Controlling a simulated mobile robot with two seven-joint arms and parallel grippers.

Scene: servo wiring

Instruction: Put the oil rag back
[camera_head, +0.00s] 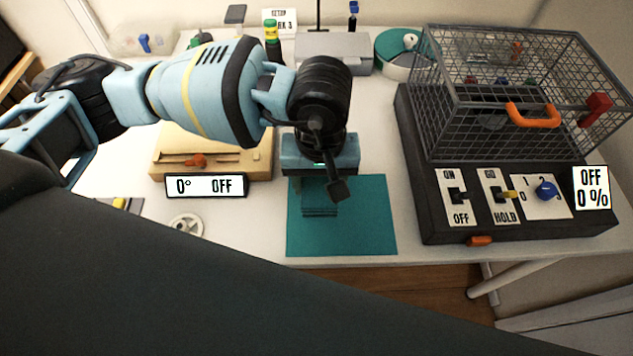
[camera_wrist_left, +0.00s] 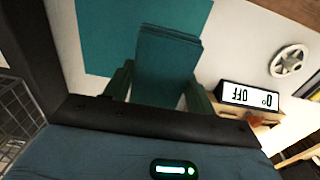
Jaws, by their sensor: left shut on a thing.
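The oil rag (camera_wrist_left: 167,66) looks like a folded dark teal cloth with stacked layers. It stands between the two fingers of my left gripper (camera_wrist_left: 160,88) in the left wrist view. In the head view the left gripper (camera_head: 320,180) points down over the far part of a teal mat (camera_head: 342,236), and the rag (camera_head: 320,207) shows below it. The gripper is shut on the rag. I cannot tell whether the rag touches the mat. The mat also shows behind the rag in the left wrist view (camera_wrist_left: 105,40). My right gripper is not in view.
Right of the mat stands a dark control box (camera_head: 425,205) with switches and a wire cage (camera_head: 520,85). Left are a wooden stand (camera_head: 240,160), a display reading 0° OFF (camera_head: 206,186) and a pale wheel (camera_head: 186,225). The table's front edge lies just below the mat.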

